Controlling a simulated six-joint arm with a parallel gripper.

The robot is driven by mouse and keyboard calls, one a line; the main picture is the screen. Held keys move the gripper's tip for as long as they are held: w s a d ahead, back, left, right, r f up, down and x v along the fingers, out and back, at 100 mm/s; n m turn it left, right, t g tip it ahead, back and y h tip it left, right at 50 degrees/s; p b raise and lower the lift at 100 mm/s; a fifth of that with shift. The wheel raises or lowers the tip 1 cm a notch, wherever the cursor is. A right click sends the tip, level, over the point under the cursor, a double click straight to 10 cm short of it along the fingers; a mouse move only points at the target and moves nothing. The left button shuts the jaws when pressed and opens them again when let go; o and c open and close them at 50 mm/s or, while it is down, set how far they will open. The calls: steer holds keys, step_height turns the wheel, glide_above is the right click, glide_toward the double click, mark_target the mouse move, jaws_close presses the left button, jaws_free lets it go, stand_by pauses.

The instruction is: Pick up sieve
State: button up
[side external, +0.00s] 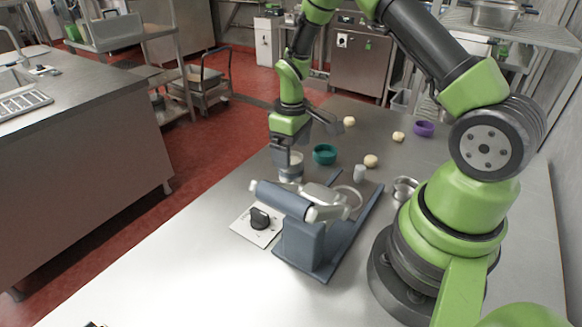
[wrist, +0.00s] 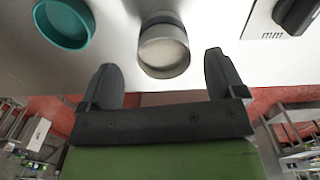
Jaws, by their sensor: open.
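A round metal container with a grey-blue band and a pale, mesh-like or filled top, likely the sieve (wrist: 163,50), stands upright on the table in the wrist view. In the side external view this sieve (side external: 291,172) is partly hidden by my gripper (side external: 285,158). My gripper is open, and in the wrist view its fingers (wrist: 161,68) spread to either side of the sieve, with visible gaps. They look apart from it. I cannot tell how high they are above the table.
A teal bowl (side external: 325,154) stands just right of the sieve. The grey-blue mixer (side external: 303,225) and a black-knob plate (side external: 259,220) are nearer the camera.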

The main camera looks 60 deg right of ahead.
mark_target(292, 158)
steer(key=shift+s+a+f, duration=0.1)
steer(key=shift+a+f, duration=0.05)
steer(key=shift+f, duration=2.6)
steer(key=c, duration=1.1)
steer(key=shift+r, duration=0.15)
step_height(292, 158, up, 9)
steer(key=shift+f, duration=0.1)
steer(key=shift+s+d+f, duration=0.45)
steer(key=shift+d, duration=1.4)
steer(key=shift+s+d+f, duration=0.5)
steer(key=shift+d, duration=1.3)
steer(key=shift+s+d+f, duration=0.45)
steer(key=shift+d, duration=1.4)
